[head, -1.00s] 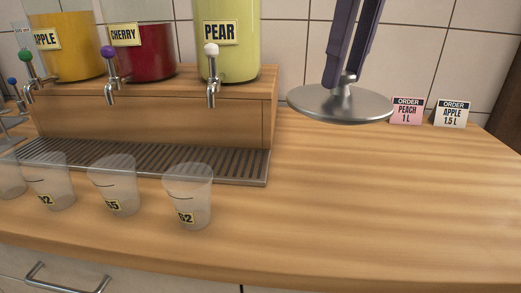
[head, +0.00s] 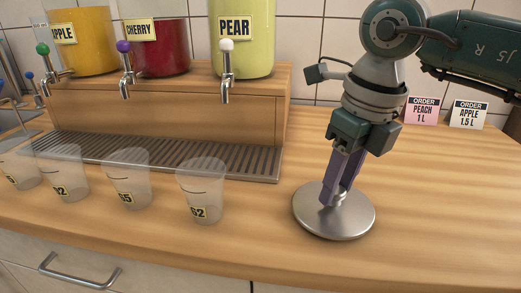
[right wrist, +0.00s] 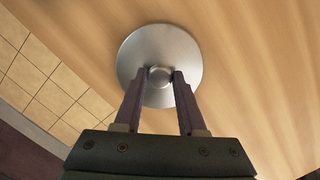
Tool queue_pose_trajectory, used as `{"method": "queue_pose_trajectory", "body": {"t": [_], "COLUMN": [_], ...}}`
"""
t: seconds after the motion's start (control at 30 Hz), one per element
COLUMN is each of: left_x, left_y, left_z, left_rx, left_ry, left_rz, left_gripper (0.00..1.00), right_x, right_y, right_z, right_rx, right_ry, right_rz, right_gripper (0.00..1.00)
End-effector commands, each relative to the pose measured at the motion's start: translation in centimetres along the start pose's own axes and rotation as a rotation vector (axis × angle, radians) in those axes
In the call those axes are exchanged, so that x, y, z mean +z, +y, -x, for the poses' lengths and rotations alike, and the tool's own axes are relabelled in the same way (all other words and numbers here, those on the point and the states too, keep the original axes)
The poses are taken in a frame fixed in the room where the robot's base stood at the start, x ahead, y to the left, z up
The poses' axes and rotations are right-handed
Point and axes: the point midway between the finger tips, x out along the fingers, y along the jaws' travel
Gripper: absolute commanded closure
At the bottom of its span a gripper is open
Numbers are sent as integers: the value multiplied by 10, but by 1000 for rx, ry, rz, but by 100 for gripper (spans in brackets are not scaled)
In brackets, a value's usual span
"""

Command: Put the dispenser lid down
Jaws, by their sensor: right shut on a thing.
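The dispenser lid (head: 352,222) is a round silver metal disc with a small knob on top. My right gripper (head: 332,200) reaches down from above and is shut on the lid's knob. In the right wrist view the lid (right wrist: 160,50) shows its knob between the two purple fingers of the gripper (right wrist: 160,76). My left gripper is not in view.
Several clear cups stand in a row along the counter (head: 440,200); the nearest cup (head: 201,190) is left of the lid. Behind are the drip tray (head: 160,155) and the pear dispenser (head: 242,55). Order cards (head: 422,110) stand at the back right. Bare counter lies right of the lid.

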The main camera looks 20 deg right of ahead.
Motion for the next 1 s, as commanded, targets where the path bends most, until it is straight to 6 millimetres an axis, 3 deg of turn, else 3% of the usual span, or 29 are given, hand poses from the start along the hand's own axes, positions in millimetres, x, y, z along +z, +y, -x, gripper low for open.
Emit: {"method": "queue_pose_trajectory", "body": {"t": [0.27,0.3,0.57,0.83,1.0], "left_x": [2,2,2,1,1], "left_y": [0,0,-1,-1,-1], "left_z": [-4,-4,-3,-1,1], "left_rx": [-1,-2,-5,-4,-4], "left_ry": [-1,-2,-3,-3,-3], "left_rz": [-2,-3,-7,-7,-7], "left_gripper": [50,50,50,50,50], "right_x": [0,0,0,0,1], "right_y": [0,0,0,0,-1], "right_z": [-3,-3,-2,0,20], "right_rx": [0,0,0,0,-1], "right_ry": [-1,-1,0,0,-3], "right_rz": [0,0,0,0,1], "right_gripper": [100,59,30,30,30]}}
